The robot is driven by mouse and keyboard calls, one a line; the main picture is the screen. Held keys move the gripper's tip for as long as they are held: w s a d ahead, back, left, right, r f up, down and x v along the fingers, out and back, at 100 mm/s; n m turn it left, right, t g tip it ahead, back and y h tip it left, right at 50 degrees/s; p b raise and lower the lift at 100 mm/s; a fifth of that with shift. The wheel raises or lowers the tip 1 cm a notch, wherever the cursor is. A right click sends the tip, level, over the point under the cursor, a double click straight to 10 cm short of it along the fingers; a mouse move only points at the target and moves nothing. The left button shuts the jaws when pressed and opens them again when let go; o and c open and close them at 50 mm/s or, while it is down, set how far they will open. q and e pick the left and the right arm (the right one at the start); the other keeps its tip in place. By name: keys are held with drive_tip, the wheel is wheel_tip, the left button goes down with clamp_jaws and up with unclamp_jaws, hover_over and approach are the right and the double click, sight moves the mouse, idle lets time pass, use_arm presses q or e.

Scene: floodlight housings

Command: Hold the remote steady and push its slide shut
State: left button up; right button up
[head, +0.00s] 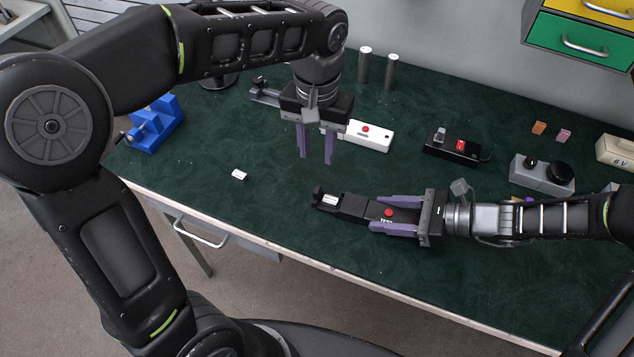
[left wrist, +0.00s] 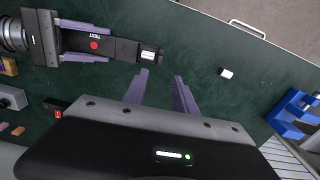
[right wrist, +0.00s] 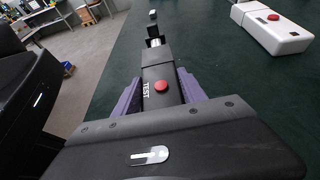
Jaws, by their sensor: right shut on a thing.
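The black remote (head: 352,206) has a red button and the word TEST. My right gripper (head: 384,212) is shut on it, one purple finger along each side. Its far end, with a pale, shiny piece in an open bay (head: 328,199), sticks out to the left; this end also shows in the left wrist view (left wrist: 148,55). In the right wrist view the remote (right wrist: 158,72) points away from the gripper. My left gripper (head: 316,150) is open and empty, fingers down, behind the remote's bay end and apart from it.
A white remote with a red button (head: 368,135) lies behind my left gripper. A small white block (head: 239,174) lies to the left. A blue vise (head: 155,124), a black box (head: 452,147), a grey box (head: 541,174) and two grey cylinders (head: 391,72) stand around. The front-left mat is clear.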

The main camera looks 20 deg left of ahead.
sight(318, 189)
use_arm(q)
wheel_tip(318, 189, down, 12)
drive_tip(key=shift+r, duration=0.2)
idle(0.4)
clamp_jaws()
idle(1.2)
